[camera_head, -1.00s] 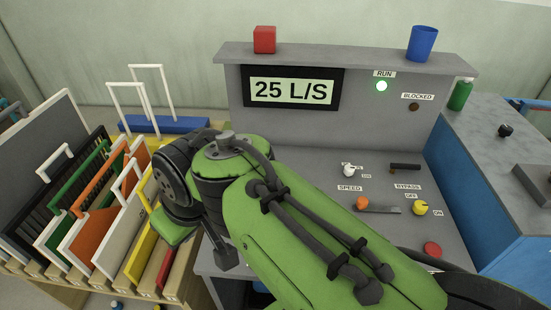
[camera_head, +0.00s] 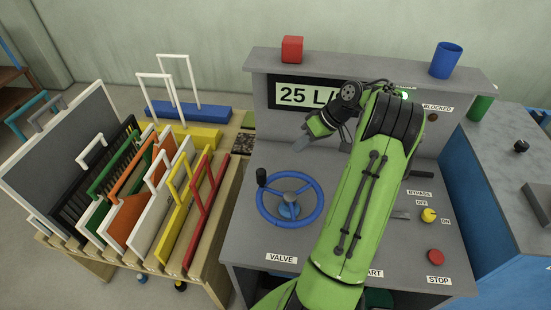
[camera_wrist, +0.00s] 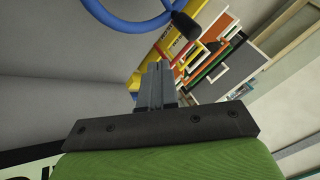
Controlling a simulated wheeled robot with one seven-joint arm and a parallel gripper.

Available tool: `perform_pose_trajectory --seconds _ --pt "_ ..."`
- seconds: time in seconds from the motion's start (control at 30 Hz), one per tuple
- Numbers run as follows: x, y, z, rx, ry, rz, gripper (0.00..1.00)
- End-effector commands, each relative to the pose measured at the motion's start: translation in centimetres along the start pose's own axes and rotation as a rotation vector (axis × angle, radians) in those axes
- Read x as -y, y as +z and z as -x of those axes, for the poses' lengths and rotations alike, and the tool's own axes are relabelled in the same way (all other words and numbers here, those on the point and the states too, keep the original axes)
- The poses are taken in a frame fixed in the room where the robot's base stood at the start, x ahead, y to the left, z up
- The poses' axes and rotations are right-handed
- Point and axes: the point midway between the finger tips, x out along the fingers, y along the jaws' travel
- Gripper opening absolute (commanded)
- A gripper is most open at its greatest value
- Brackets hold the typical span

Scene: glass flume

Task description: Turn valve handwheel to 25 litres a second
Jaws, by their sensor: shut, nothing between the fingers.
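The blue valve handwheel (camera_head: 290,222) lies on the grey console top above the VALVE label (camera_head: 281,258); its black knob (camera_head: 262,176) is at the upper left of the rim. The wheel and black knob (camera_wrist: 186,27) also show at the top of the wrist view. My gripper (camera_head: 300,145) is shut and empty, above and behind the wheel, apart from it. Its closed fingers (camera_wrist: 157,75) show in the wrist view. The display (camera_head: 296,96) reads "25 L", with the rest hidden by my arm.
A rack (camera_head: 225,232) of coloured gates with handles stands left of the console. A red block (camera_head: 292,49) and blue cup (camera_head: 446,60) sit on the console's top ledge. A yellow knob (camera_head: 429,215) and red STOP button (camera_head: 435,256) are at the right.

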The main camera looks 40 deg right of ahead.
Motion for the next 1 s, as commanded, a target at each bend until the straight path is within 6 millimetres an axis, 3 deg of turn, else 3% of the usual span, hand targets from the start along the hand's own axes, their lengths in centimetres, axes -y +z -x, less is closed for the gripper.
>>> perform_pose_trajectory --seconds 0.1,0.23,0.63,0.8,1.0 --pt "-1.7 0.9 0.4 -0.029 -0.020 -0.004 0.00" --pt "-1.8 1.1 -1.1 -0.028 -0.024 -0.002 0.00" --pt "-1.6 0.9 -9.7 -0.024 -0.023 -0.005 0.00" --pt "0.9 0.7 -11.0 -0.026 -0.021 -0.004 0.00" --pt "2.0 0.8 -11.6 -0.027 -0.019 -0.005 0.00"
